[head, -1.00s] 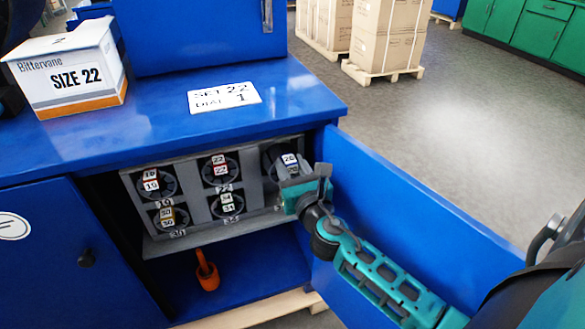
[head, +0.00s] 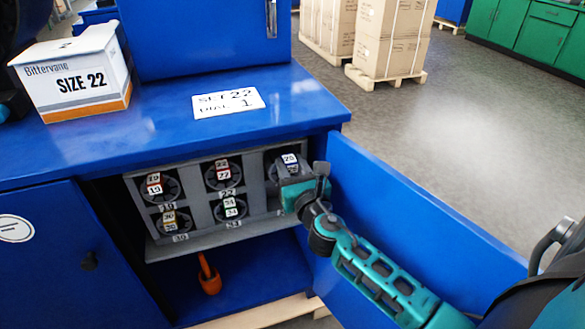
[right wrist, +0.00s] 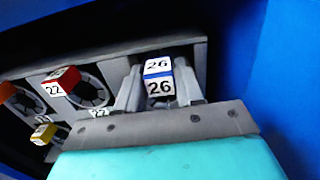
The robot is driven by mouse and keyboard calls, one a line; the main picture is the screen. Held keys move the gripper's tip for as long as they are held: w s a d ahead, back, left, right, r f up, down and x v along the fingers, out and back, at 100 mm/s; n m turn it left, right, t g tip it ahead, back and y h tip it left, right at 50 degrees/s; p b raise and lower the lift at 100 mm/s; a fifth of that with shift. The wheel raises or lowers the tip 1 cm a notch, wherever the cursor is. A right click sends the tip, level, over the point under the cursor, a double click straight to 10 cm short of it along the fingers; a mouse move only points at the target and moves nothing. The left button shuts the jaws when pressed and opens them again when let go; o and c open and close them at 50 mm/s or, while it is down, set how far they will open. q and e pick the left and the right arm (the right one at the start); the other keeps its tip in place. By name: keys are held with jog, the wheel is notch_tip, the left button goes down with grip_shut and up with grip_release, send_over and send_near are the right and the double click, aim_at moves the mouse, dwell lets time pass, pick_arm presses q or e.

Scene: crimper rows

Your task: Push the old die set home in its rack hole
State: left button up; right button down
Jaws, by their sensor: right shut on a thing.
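The old die set (right wrist: 159,78), with a blue band and white faces marked 26, is at the top right hole of the grey rack (head: 198,211). It also shows in the head view (head: 289,160). My right gripper (head: 292,180) is shut on it in front of that hole. In the right wrist view the two grey fingers (right wrist: 160,95) stand on either side of the die set. How deep it sits is hidden by the gripper. My left gripper is not in view.
Other rack holes hold sets marked 19, 22 (head: 223,174), 30 and 34. The open blue door (head: 400,205) stands close right of my arm. An orange-handled tool (head: 209,277) is on the cabinet floor. A SIZE 22 box (head: 75,80) and a card (head: 228,102) lie on top.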

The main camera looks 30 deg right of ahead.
aim_at(286, 155)
jog(key=shift+r+x, duration=0.15)
jog(key=shift+x, duration=0.6)
jog(key=shift+r+x, duration=0.2)
jog(key=shift+x, duration=0.6)
jog(key=c, duration=1)
grip_release()
jog(key=shift+a, duration=0.1)
jog(key=o, duration=0.4)
jog(key=shift+s+f, duration=0.1)
jog(key=shift+f, duration=0.1)
jog(key=shift+c, duration=0.2)
jog(key=shift+s+f, duration=0.1)
jog(key=shift+f, duration=0.3)
jog(key=shift+r, duration=0.15)
jog(key=shift+s+a, duration=0.15)
jog(key=shift+s, duration=0.35)
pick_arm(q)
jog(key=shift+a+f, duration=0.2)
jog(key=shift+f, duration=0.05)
pick_arm(e)
jog(key=v, duration=1.1)
jog(key=shift+s, duration=0.35)
